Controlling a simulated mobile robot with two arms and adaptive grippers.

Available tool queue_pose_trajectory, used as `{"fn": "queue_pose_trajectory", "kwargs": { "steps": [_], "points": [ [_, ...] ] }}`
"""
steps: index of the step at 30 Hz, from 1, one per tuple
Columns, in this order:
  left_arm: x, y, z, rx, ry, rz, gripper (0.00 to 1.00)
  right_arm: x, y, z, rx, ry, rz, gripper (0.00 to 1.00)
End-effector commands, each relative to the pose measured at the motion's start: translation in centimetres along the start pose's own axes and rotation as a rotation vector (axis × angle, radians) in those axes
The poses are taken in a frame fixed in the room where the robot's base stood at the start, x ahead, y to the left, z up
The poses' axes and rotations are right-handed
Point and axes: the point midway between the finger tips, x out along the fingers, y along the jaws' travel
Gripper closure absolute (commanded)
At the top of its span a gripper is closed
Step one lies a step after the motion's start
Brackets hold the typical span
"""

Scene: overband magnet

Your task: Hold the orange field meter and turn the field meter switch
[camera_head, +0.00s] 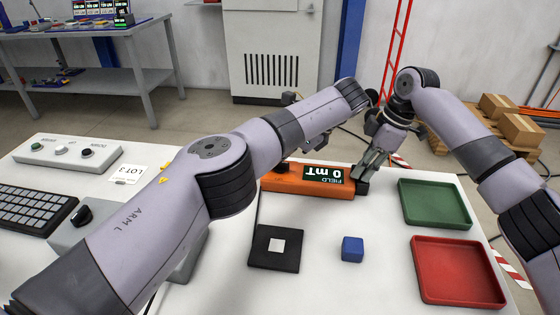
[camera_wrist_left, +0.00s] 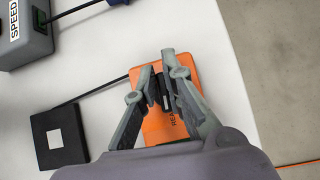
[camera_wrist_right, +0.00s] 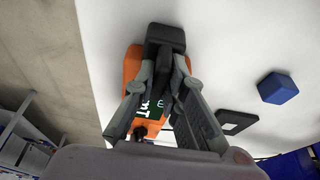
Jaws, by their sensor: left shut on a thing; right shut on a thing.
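The orange field meter (camera_head: 322,191) lies on the white table, its dark display (camera_head: 322,174) reading 0 mT. My right gripper (camera_head: 370,167) is shut on the dark end piece (camera_wrist_right: 165,42) at the meter's right end. The right wrist view shows its fingers on either side of that piece. My left gripper (camera_wrist_left: 162,82) reaches down over the meter's other end. In the left wrist view its fingers are shut around the small dark switch (camera_wrist_left: 164,97). In the head view my left arm hides most of the left gripper and the switch.
A dark square pad (camera_head: 264,259) with a pale centre and a blue cube (camera_head: 352,249) lie in front of the meter. A green tray (camera_head: 401,196) and a red tray (camera_head: 420,267) stand at the right. A keyboard (camera_head: 30,207) and button box (camera_head: 72,149) are at the left.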

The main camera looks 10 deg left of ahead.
Motion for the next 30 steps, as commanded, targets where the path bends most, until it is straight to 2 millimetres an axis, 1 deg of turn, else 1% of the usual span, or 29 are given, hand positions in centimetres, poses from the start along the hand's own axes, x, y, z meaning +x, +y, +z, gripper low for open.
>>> {"fn": "queue_pose_trajectory", "kwargs": {
  "steps": [1,9,12,20,23,26,30],
  "points": [
    [-0.1,-0.1,0.0,-0.008,0.0,0.006,0.89,0.1,0.0,0.2,0.003,-0.003,-0.002,1.0],
    [0.0,-0.1,0.0,-0.004,0.0,0.002,0.71,0.1,0.0,0.1,0.002,-0.003,-0.002,1.0],
    [0.0,-0.1,0.0,-0.004,0.0,0.002,0.67,0.1,0.0,0.1,0.002,-0.002,-0.002,1.0],
    [-0.1,-0.1,0.1,-0.004,0.001,0.001,0.67,0.1,0.0,0.1,0.001,-0.002,-0.002,1.0],
    [-0.6,-0.1,0.5,-0.005,0.001,0.0,0.67,0.1,0.0,0.1,0.001,-0.002,-0.002,1.0],
    [-1.8,-0.1,1.4,-0.006,0.002,-0.001,0.67,0.1,0.0,0.1,0.001,-0.001,-0.002,1.0],
    [-4.0,-0.1,3.3,-0.007,0.001,-0.002,0.67,0.1,0.0,0.1,0.001,-0.001,-0.002,1.0]
  ]
}}
